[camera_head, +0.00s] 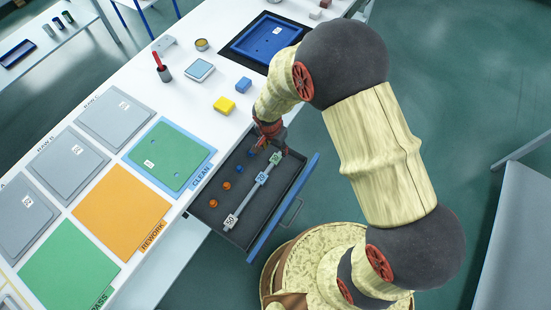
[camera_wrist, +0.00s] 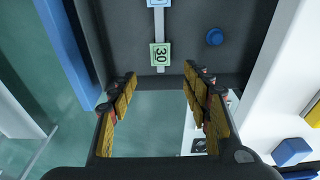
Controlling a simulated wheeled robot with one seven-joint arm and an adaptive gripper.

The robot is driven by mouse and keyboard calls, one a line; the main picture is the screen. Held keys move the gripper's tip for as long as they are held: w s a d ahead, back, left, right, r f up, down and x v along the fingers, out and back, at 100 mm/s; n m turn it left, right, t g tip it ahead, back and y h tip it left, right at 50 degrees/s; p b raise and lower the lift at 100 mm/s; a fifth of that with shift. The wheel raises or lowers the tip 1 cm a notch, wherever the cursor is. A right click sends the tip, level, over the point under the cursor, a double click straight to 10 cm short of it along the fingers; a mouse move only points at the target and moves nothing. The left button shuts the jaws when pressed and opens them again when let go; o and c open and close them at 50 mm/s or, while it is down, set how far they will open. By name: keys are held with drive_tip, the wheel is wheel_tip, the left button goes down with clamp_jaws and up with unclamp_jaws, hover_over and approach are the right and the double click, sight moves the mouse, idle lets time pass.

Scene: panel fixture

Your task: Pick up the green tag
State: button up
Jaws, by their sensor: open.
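The green tag (camera_wrist: 161,55), marked 30, sits on a thin grey bar (camera_wrist: 158,22) inside the dark open drawer (camera_head: 204,204). In the head view the green tag (camera_head: 276,157) shows just below my gripper (camera_head: 271,140), near the far end of the bar. In the wrist view my gripper (camera_wrist: 160,77) is open and empty. Its fingertips straddle the bar's line just on the near side of the green tag, apart from it. A blue tag (camera_head: 262,178) and a white tag (camera_head: 230,221) marked 50 sit farther along the same bar.
The drawer's blue front (camera_head: 283,211) with a handle is on the right. Yellow (camera_head: 224,104) and blue (camera_head: 243,85) blocks lie on the white table beyond the drawer.

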sight(275, 158)
wheel_tip(275, 158, down, 3)
drive_tip(key=shift+a+f+b, duration=0.1)
drive_tip(key=shift+f+b, duration=0.05)
drive_tip(key=shift+b, duration=0.15)
wheel_tip(275, 158, down, 6)
drive_tip(key=shift+w+r+b, duration=0.1)
drive_tip(key=shift+w+b, duration=0.05)
drive_tip(key=shift+b, duration=0.65)
drive_tip(key=shift+r, duration=0.1)
drive_tip(key=shift+c, duration=1)
drive_tip(key=c, duration=0.7)
